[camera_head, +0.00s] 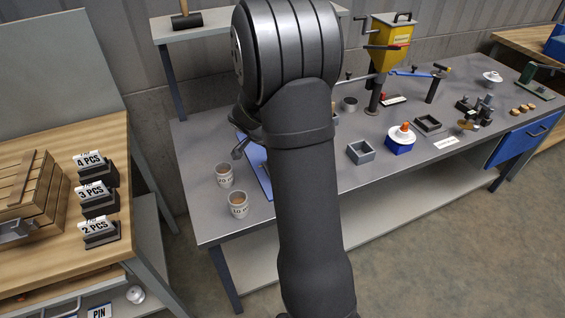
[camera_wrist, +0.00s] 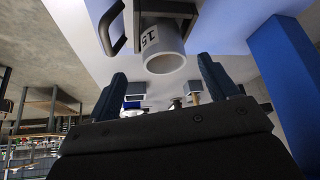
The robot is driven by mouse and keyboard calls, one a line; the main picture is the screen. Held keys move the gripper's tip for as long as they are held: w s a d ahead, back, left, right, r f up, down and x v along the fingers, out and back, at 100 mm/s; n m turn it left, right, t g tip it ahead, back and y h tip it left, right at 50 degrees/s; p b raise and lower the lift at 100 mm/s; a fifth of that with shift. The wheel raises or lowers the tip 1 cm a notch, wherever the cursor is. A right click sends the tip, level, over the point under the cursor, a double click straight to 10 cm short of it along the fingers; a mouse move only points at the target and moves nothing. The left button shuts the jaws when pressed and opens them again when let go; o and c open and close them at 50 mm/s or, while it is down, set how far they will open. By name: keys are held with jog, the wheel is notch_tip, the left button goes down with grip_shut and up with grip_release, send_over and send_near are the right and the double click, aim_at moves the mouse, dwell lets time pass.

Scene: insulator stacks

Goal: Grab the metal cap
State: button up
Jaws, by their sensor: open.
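My gripper (camera_wrist: 163,72) is open in the wrist view, its two dark fingers spread apart. A grey hollow cylinder (camera_wrist: 165,52) marked "15" shows beyond and between the fingertips, with its round open end facing the camera. I see no contact between it and the fingers. I cannot tell whether it is the metal cap. In the head view my arm hides most of the gripper and the bench behind it. A small round grey metal piece (camera_head: 349,104) stands on the bench just right of my arm.
Two labelled cups (camera_head: 224,175) (camera_head: 238,204) stand near the bench's left end, beside a blue board (camera_head: 256,165). A grey open box (camera_head: 360,152) and a blue block (camera_head: 400,146) with a white-and-orange stack stand to the right. A yellow hopper (camera_head: 391,45) rises behind.

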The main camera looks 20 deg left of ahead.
jog(key=shift+w+x, duration=0.2)
jog(key=shift+x, duration=2.55)
jog(key=shift+a+r, duration=0.1)
jog(key=shift+a, duration=0.1)
jog(key=c, duration=1.3)
